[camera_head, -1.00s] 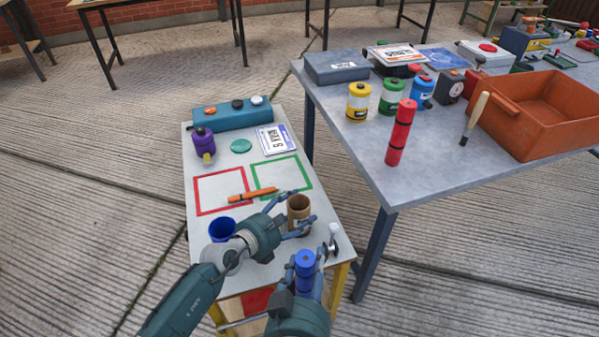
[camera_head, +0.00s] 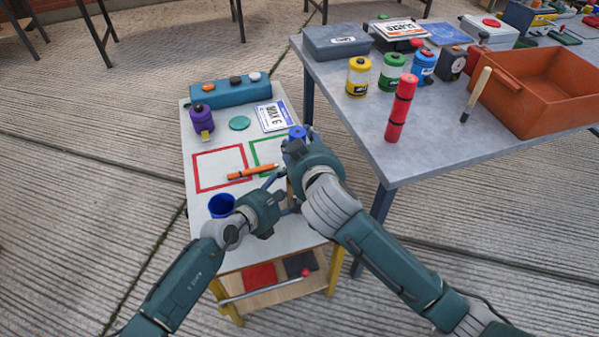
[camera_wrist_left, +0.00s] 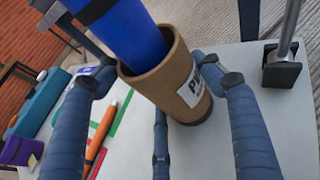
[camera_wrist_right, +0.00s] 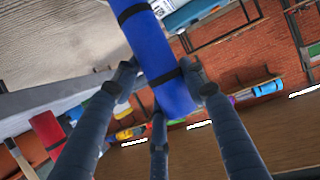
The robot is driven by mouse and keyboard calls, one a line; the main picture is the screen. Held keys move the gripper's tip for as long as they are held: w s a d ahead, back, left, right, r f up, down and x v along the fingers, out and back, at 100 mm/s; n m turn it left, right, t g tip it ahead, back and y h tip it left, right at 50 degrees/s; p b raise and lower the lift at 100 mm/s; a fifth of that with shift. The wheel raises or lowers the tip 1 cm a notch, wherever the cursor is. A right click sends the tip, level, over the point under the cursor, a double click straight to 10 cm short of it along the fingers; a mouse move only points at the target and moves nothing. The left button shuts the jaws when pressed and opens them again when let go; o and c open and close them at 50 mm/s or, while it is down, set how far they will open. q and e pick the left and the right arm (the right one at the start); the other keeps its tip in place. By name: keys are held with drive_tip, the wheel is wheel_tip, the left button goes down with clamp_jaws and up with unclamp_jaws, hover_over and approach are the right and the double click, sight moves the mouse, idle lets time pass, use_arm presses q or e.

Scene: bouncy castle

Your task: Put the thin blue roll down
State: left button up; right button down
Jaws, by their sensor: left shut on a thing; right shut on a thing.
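My right gripper (camera_head: 296,150) is shut on the thin blue roll (camera_head: 298,132). The roll has black bands and shows well in the right wrist view (camera_wrist_right: 160,45). My left gripper (camera_head: 284,196) is shut on a brown cardboard cup (camera_wrist_left: 170,85) with a white label. In the left wrist view the blue roll (camera_wrist_left: 125,30) is tilted, with its lower end in the cup's mouth. How deep it sits is hidden. In the head view my right gripper covers most of the cup and roll.
The small table holds a blue cup (camera_head: 221,205), an orange marker (camera_head: 252,172), a red outline (camera_head: 194,172), a green outline and a purple bottle (camera_head: 202,118). The grey table (camera_head: 420,150) at right holds a red roll (camera_head: 401,108) and an orange bin (camera_head: 530,120).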

wheel_tip(320, 180, down, 8)
drive_tip(key=shift+r, duration=0.1)
idle(0.4)
use_arm(q)
drive_tip(key=shift+s+d+r, duration=0.1)
drive_tip(key=shift+d, duration=0.05)
use_arm(e)
drive_tip(key=shift+s+d+f, duration=0.1)
drive_tip(key=shift+s+f, duration=0.05)
drive_tip(key=shift+f, duration=0.35)
drive_tip(key=shift+s+d+f, duration=0.1)
drive_tip(key=shift+f, duration=0.35)
drive_tip(key=c, duration=1.3)
unclamp_jaws()
drive_tip(key=shift+f, duration=0.1)
drive_tip(key=shift+a, duration=0.15)
drive_tip(key=shift+a, duration=0.1)
